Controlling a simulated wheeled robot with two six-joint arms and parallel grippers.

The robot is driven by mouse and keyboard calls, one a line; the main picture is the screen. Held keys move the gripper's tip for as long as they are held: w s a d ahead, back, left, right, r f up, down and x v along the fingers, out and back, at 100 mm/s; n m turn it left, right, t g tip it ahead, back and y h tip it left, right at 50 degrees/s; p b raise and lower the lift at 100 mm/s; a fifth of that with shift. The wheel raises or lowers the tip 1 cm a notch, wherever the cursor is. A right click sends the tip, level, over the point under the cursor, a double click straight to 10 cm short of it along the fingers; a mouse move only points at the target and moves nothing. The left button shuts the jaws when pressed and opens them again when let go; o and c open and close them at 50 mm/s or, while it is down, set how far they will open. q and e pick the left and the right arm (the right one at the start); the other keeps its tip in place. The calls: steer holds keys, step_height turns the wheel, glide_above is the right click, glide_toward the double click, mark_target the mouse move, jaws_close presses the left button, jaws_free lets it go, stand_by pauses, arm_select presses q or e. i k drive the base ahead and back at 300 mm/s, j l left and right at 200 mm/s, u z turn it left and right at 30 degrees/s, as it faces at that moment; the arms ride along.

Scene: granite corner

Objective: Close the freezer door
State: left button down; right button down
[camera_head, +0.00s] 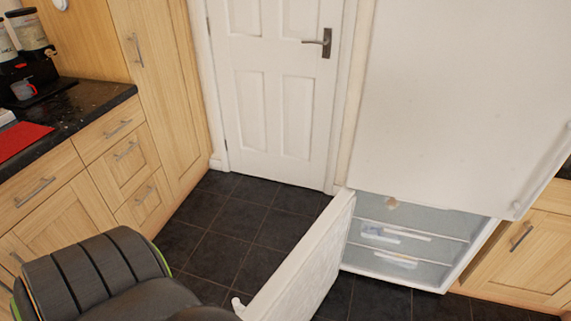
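The freezer door (308,268) is the white lower door of the tall white fridge-freezer at the right. It stands wide open, swung out toward me over the floor. A small white handle piece (238,304) shows at its near end. The open freezer compartment (405,236) shows several clear drawer fronts with labels. The upper fridge door (455,95) is shut. A dark padded arm link of mine fills the lower left, left of the freezer door. Neither gripper shows in the view.
A white panelled room door (275,85) with a dark handle is shut at the back. Wooden cabinets (130,150) with a dark countertop (75,103) line the left; a coffee machine stands on it. Dark tiled floor (225,235) is clear between cabinets and freezer door.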

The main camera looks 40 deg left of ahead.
mark_target(298, 287)
steer(key=k+j, duration=0.4)
steer(key=j, duration=0.2)
steer(key=k+j+z, duration=0.1)
steer(key=k+j, duration=0.3)
steer(key=j, duration=0.25)
steer(key=k+j, duration=0.4)
steer(key=j, duration=0.15)
steer(key=i+j+z, duration=0.15)
steer(key=j, duration=0.25)
steer(key=i+j+z, duration=0.1)
steer(key=j, duration=0.35)
steer(key=i+j+z, duration=0.3)
steer(key=i+j, duration=0.35)
